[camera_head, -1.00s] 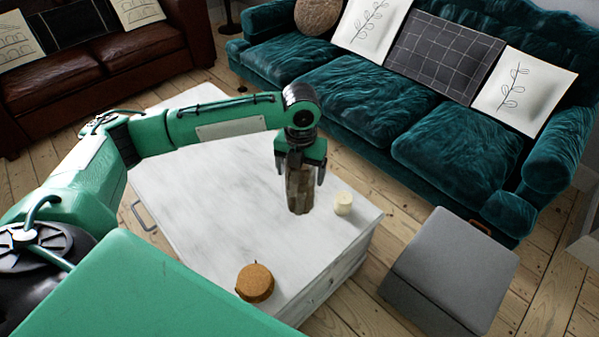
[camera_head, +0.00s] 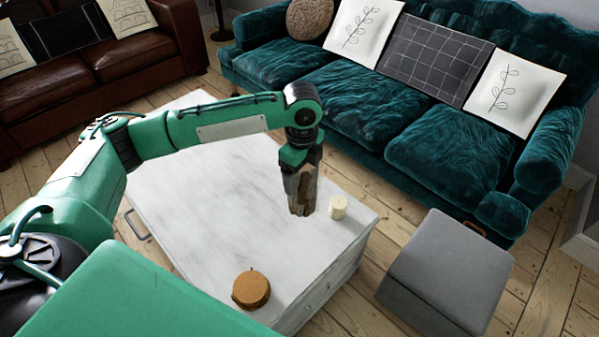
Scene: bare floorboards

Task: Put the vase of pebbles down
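The vase of pebbles (camera_head: 303,195) is a narrow, brownish, see-through vessel with a mottled filling. It is in the head view, in front of the right part of the white marble-topped table (camera_head: 215,215). My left gripper (camera_head: 302,172) points down and is shut on the vase, with one dark finger across its near side. The gripper and arm hide the vase's top. I cannot tell whether its base touches the tabletop or hangs just above it. My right gripper is not in view.
A cream candle (camera_head: 338,207) stands just right of the vase. A cork-brown lidded jar (camera_head: 251,290) sits near the table's front edge. The middle of the tabletop is clear. A grey ottoman (camera_head: 450,265) and teal sofa (camera_head: 380,120) stand beyond the right side.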

